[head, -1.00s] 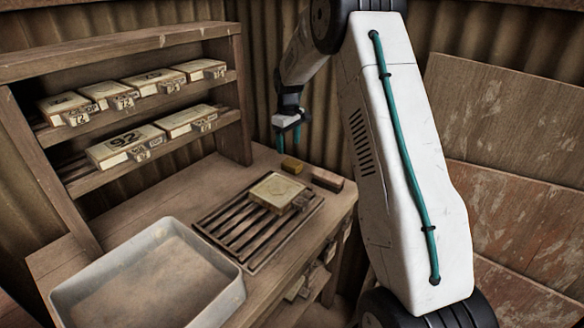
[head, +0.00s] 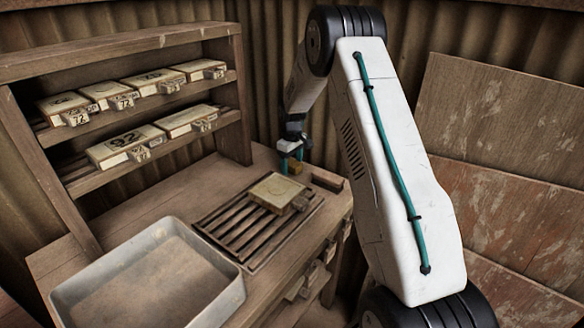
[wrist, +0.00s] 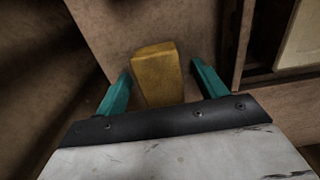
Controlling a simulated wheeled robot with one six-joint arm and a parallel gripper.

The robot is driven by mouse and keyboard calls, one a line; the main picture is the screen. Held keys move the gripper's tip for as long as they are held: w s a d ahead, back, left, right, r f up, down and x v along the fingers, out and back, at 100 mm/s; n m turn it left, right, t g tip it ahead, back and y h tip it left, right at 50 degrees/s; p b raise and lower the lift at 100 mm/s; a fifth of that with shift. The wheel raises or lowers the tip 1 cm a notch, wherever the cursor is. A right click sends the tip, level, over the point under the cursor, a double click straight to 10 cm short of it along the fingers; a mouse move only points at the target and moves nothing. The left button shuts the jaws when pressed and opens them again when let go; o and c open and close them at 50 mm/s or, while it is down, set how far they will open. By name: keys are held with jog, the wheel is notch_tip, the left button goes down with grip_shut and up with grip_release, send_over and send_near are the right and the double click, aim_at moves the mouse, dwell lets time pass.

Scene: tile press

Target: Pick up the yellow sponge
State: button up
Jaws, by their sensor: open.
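The yellow sponge (wrist: 157,75) is a small block on the bench top. In the wrist view it lies between the two teal fingers of my gripper (wrist: 160,88), with clear gaps on both sides. In the head view the sponge (head: 295,168) shows at the back of the bench, partly hidden by my gripper (head: 291,161). My gripper is open and points down at the sponge. I cannot tell whether the fingers reach down to the bench.
A slatted rack (head: 226,232) holding a tile block (head: 277,189) is in front of the sponge, with a dark wooden bar (head: 327,180) to the right. A grey tray (head: 62,296) stands at the front left. Shelves (head: 105,178) with several numbered tile blocks rise at the left.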

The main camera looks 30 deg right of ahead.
aim_at(292, 163)
jog(key=c, duration=1.1)
jog(key=shift+o, duration=0.2)
jog(key=shift+r, duration=0.15)
notch_tip(292, 163, up, 10)
jog(key=shift+f, duration=0.1)
jog(key=shift+o, duration=0.5)
